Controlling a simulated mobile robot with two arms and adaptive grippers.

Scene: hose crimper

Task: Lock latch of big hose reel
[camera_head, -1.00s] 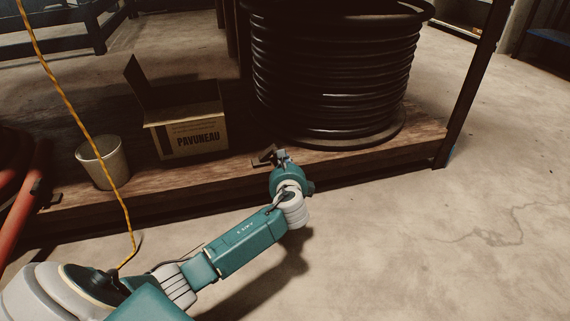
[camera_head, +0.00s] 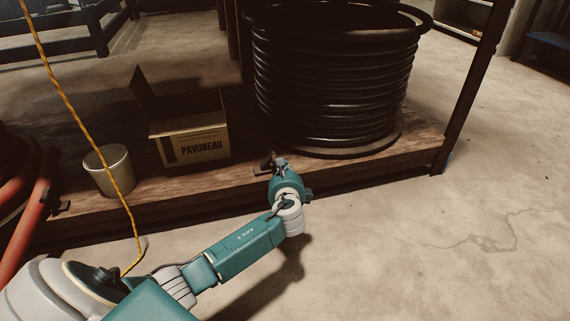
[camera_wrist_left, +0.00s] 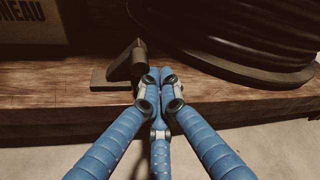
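The big hose reel (camera_head: 335,85) is a tall coil of black hose on a round base on a wooden platform. Its lower edge also shows at the upper right of the left wrist view (camera_wrist_left: 250,72). A small dark metal latch (camera_wrist_left: 132,63) sits at the platform's front edge, left of the reel base, with an upright part and a flat plate. It is small and dark in the head view (camera_head: 267,163). My left gripper (camera_wrist_left: 160,76) has its blue fingers drawn together, just right of the latch. Whether it touches the latch is unclear. My right gripper is out of view.
A cardboard box (camera_head: 200,146) and a pale bucket (camera_head: 109,172) stand on the wooden platform (camera_head: 236,184) to the left. A yellow cable (camera_head: 82,113) hangs at the left. A dark post (camera_head: 461,110) rises at the right. The floor (camera_head: 450,250) in front is clear.

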